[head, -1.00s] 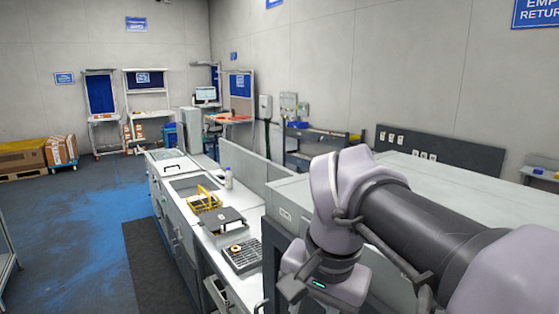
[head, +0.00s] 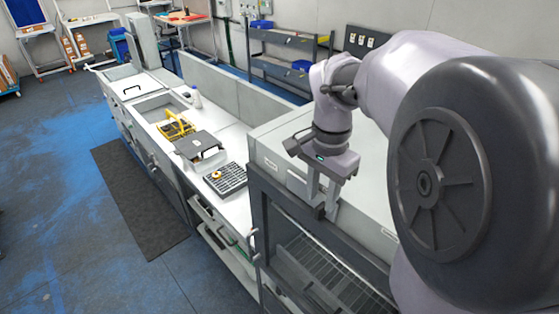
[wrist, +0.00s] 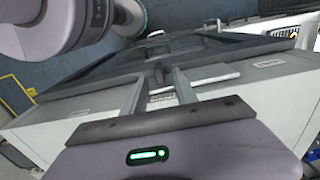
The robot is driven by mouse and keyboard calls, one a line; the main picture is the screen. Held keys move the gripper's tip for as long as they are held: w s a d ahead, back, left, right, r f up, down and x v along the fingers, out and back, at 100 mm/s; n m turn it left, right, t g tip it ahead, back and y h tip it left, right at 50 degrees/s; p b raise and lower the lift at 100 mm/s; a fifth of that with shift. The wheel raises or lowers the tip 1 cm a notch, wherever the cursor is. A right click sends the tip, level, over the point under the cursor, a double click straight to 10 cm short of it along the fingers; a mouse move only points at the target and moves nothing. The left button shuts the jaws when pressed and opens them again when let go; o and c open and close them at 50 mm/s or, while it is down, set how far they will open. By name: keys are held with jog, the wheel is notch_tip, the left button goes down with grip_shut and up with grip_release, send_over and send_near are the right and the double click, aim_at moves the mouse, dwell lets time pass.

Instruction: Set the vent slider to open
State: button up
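My gripper (head: 325,205) points down at the upper front edge of the grey cabinet (head: 268,148) on the right. Its two fingers are apart in the wrist view (wrist: 158,80). A small dark block (wrist: 158,73) shows between or just beyond the fingertips in the wrist view. It may be the vent slider's knob, but I cannot tell for sure, nor whether the fingers touch it. A pale plate (wrist: 208,76) lies beside it on the cabinet's edge. The slider's markings and setting are not readable.
The cabinet's dark-framed front has a wire rack (head: 325,262) inside. A white counter (head: 222,160) to its left holds a yellow basket (head: 175,127), a bottle (head: 196,98) and a black grid tray (head: 225,179). Blue floor (head: 60,210) is open at left.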

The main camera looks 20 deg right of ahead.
aim_at(321, 206)
notch_tip(321, 206, down, 4)
jog(key=shift+s+r, duration=0.15)
jog(key=shift+r, duration=0.05)
jog(key=shift+f, duration=0.3)
grip_shut()
jog(key=shift+r, duration=0.1)
dwell(1.0)
